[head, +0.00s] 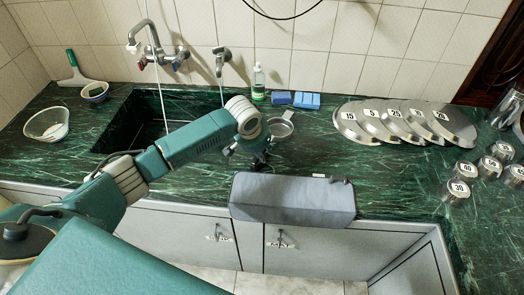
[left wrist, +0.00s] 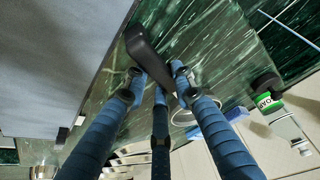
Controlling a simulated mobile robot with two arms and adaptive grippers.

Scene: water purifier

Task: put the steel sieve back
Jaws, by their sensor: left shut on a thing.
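The steel sieve (head: 281,126) is a small round metal bowl just to the right of my left gripper (head: 258,158) in the head view, near the blue sponges. In the left wrist view a black handle (left wrist: 150,55) runs between the fingers of my left gripper (left wrist: 158,78) to the sieve's steel rim (left wrist: 183,115). The fingers are shut on this handle. Part of the handle is hidden by the fingers. Whether the sieve touches the counter is hard to tell. My right gripper is not in view.
Blue sponges (head: 296,99) and a soap bottle (head: 258,82) stand behind the sieve. A grey padded object (head: 292,196) lies at the counter's front edge. Numbered lids (head: 358,124) overlap at right, beside numbered metal containers (head: 457,191). The sink (head: 135,128) is at left.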

